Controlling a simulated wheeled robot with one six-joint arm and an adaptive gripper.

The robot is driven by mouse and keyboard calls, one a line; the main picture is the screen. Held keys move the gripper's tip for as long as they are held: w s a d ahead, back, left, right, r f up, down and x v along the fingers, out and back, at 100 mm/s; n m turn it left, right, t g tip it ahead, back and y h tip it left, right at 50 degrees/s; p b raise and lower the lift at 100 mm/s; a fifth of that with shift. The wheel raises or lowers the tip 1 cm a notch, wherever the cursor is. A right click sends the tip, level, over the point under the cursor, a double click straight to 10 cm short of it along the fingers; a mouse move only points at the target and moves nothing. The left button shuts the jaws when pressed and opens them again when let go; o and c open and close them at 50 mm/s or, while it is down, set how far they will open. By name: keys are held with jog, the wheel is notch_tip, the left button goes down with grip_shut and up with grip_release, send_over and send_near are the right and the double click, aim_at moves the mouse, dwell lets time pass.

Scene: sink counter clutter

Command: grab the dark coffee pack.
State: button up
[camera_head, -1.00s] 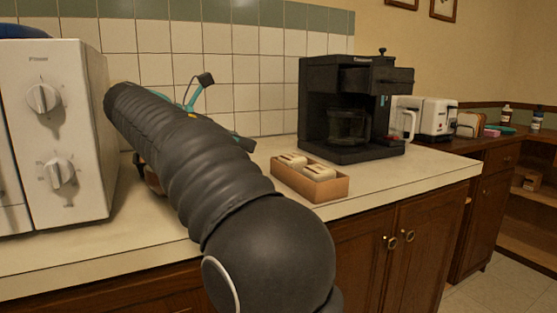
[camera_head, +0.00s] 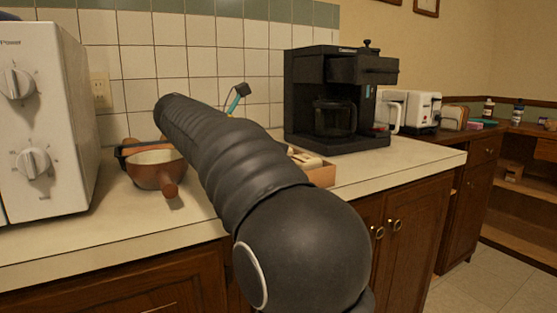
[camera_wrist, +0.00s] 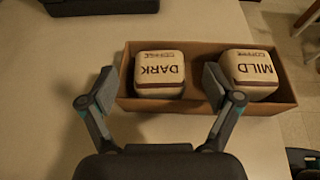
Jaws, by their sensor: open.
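The dark coffee pack (camera_wrist: 159,73) is a pale block marked "DARK COFFEE", upside down in the wrist view. It sits in the left part of an open cardboard box (camera_wrist: 202,107), beside the mild coffee pack (camera_wrist: 250,72). My gripper (camera_wrist: 158,90) is open and empty, its fingertips on either side of the dark pack; I cannot tell their height over it. The right fingertip is over the gap between the packs. In the head view the cardboard box (camera_head: 322,177) is partly behind my arm, and my gripper is mostly hidden.
A black coffee maker (camera_head: 342,100) stands behind the box. A brown pan (camera_head: 152,175) lies left of my arm, next to a white microwave (camera_head: 62,110). A white toaster (camera_head: 424,110) is farther right. The counter's front edge is near the box.

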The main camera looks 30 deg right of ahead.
jog(key=shift+x, duration=0.8)
jog(key=shift+f, duration=0.1)
